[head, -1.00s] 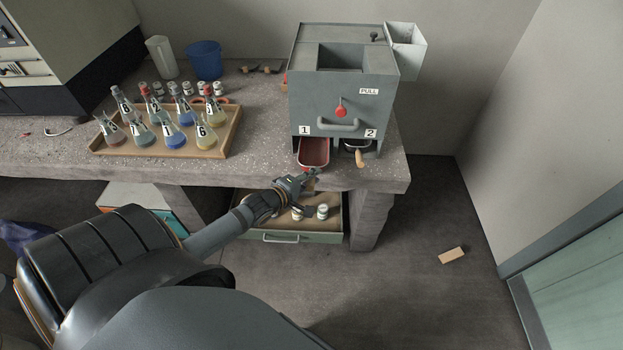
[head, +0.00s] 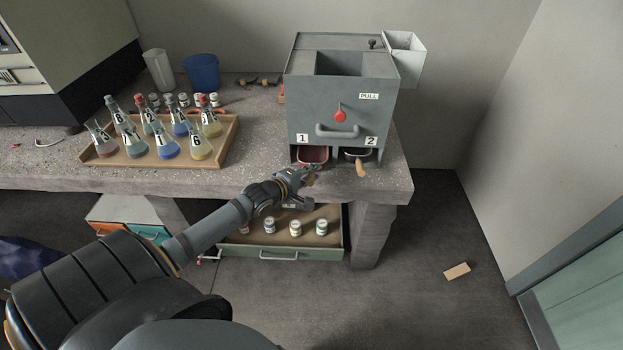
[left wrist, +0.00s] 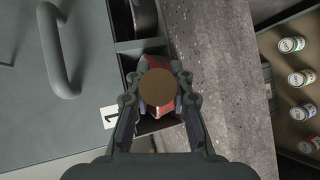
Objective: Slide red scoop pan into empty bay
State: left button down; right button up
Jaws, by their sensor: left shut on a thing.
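The red scoop pan (head: 312,155) is in bay 1 at the left foot of the grey cabinet (head: 340,90), with its front end just showing. My left gripper (head: 309,172) is at the bay's mouth, shut on the pan's handle. In the left wrist view my left gripper (left wrist: 158,100) holds the handle, whose round brown end (left wrist: 158,87) faces the camera and hides much of the red pan (left wrist: 155,112). Bay 2 beside it holds a dark pan with a wooden handle (head: 361,168) sticking out. My right gripper is not in view.
A wooden tray of numbered flasks (head: 212,158) stands left on the concrete bench (head: 255,135). Below the bench edge, an open drawer (head: 262,240) holds several small jars. A blue cup (head: 203,72) stands at the back. A wooden block (head: 457,271) lies on the floor.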

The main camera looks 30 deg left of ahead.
pick_arm(q)
jog(key=c, duration=1.1)
grip_release()
